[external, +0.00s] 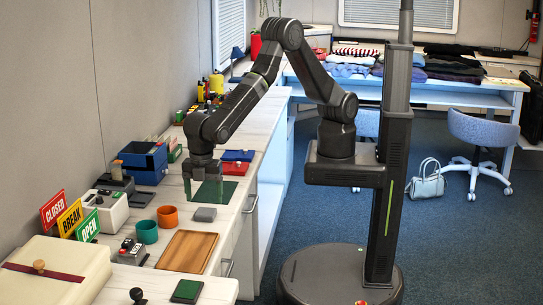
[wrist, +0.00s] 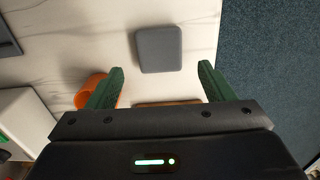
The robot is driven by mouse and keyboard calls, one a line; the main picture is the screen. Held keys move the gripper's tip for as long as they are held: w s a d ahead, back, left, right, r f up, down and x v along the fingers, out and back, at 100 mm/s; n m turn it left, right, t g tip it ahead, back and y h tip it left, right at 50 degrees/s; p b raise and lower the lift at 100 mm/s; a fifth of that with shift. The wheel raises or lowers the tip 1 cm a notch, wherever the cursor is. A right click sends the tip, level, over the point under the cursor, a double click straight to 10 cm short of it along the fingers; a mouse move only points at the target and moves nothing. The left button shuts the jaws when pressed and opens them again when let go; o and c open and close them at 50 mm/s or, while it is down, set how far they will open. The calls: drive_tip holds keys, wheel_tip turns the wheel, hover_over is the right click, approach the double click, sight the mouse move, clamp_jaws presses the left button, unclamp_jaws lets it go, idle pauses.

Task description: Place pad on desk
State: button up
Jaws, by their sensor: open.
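A small grey square pad (external: 205,214) lies flat on the white marbled desk top (external: 248,188). It also shows in the wrist view (wrist: 159,49), at the top centre beyond my fingertips. My gripper (external: 204,190) hangs over the desk just behind the grey pad in the external view. In the wrist view my gripper (wrist: 161,70) has its two green fingers spread wide with nothing between them. A dark pad with a green top (external: 187,291) lies at the desk's near end. Which pad the task names, I cannot tell.
A wooden tray (external: 188,251), an orange cup (external: 167,217) and a teal cup (external: 146,232) stand near the grey pad. A blue box (external: 143,163) and upright signs (external: 70,218) line the wall side. The desk's right edge drops to blue carpet (wrist: 272,60).

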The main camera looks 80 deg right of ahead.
wheel_tip(320, 180, up, 7)
drive_tip(key=shift+r, duration=0.15)
idle(0.4)
hover_over(205, 212)
drive_tip(key=shift+f, duration=4.25)
